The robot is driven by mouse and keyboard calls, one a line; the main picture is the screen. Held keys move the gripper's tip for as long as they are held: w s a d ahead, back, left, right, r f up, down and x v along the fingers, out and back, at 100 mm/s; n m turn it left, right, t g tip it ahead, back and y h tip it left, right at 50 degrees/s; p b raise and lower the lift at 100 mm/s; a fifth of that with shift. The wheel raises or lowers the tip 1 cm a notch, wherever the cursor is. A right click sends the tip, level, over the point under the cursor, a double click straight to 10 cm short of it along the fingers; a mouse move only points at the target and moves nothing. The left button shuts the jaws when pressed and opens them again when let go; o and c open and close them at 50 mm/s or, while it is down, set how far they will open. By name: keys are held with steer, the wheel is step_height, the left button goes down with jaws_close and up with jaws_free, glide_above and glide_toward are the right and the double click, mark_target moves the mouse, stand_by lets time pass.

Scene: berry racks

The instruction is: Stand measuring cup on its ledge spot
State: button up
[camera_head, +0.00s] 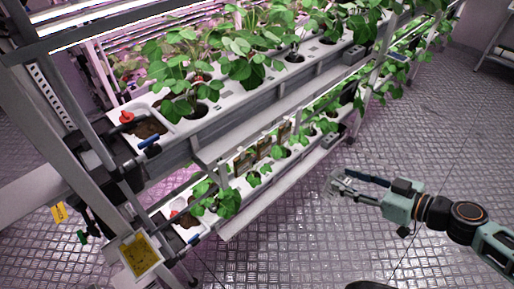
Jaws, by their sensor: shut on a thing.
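My gripper (340,182) is at the right of the head view, above the metal floor and apart from the rack. It is shut on a small, pale, see-through thing, the measuring cup (333,187), whose outline is hard to make out against the floor. The rack has a long grey upper ledge (240,130) along the front of its upper trough and a pale lower ledge (262,207) along the lower one. The gripper is to the right of both ledges. I cannot make out a marked spot on either.
Leafy plants (245,60) grow in the white upper trough (185,127), with more in the lower trough. Small brown cards (263,149) stand between the tiers. A yellow sticky tray (140,255) hangs at the rack's near end. The floor (420,130) right of the rack is clear.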

steer(key=w+a+r+b, duration=0.1)
steer(key=w+a+r, duration=0.3)
steer(key=w+a, duration=0.4)
steer(key=w+a+r, duration=0.5)
steer(key=w+a, duration=0.1)
steer(key=a, duration=0.4)
steer(key=s+a+r+b, duration=0.1)
steer(key=a+r, duration=0.4)
steer(key=a, duration=0.6)
steer(key=a+r, duration=0.5)
steer(key=a, duration=0.5)
step_height(320, 180, down, 18)
steer(key=shift+r+b, duration=0.15)
steer(key=shift+b, duration=1.1)
steer(key=o, duration=1.2)
